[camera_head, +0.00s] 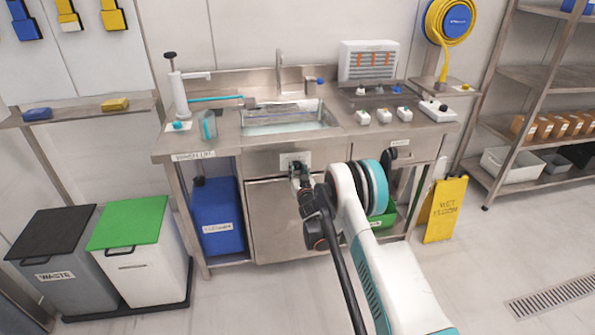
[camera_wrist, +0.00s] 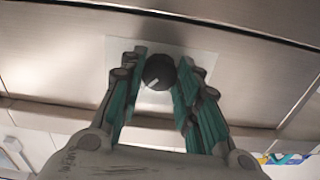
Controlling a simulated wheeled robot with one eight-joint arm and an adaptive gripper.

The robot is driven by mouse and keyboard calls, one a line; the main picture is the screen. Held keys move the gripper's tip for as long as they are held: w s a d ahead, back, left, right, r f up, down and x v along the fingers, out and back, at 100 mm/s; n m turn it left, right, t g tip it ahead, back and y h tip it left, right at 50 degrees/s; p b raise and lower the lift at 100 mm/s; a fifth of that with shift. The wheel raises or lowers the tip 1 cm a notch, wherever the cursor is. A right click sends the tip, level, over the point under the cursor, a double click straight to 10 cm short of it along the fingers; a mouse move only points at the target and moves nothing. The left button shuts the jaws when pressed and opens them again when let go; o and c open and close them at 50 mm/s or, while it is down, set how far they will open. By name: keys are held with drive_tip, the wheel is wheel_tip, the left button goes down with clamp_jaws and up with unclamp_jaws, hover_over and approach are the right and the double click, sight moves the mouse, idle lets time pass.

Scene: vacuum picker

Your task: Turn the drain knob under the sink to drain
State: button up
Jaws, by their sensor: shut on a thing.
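The drain knob (camera_wrist: 159,72) is a small, dark, round knob with a pale pointer mark, seen in the wrist view. It sits on a pale plate (camera_wrist: 203,55) on the steel panel under the sink. The pointer slants toward the lower left in that view. My gripper (camera_wrist: 161,62) is shut on the knob, one teal-lined finger on each side. In the head view my gripper (camera_head: 298,172) is at the front panel below the sink (camera_head: 333,122) and hides the knob. The basin holds what looks like pale water.
A steel cupboard door (camera_head: 270,215) lies below the panel. A blue bin (camera_head: 215,215) stands left of it, and a yellow wet-floor sign (camera_head: 445,210) stands right. Waste bins (camera_head: 140,240) stand at the left. The front floor is mostly clear.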

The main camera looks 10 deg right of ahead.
drive_tip(key=shift+n, duration=0.3)
drive_tip(key=n, duration=0.3)
drive_tip(key=shift+n, duration=0.4)
drive_tip(key=n, duration=0.3)
drive_tip(key=shift+n, duration=0.3)
drive_tip(key=n, duration=0.3)
drive_tip(key=shift+n, duration=2.4)
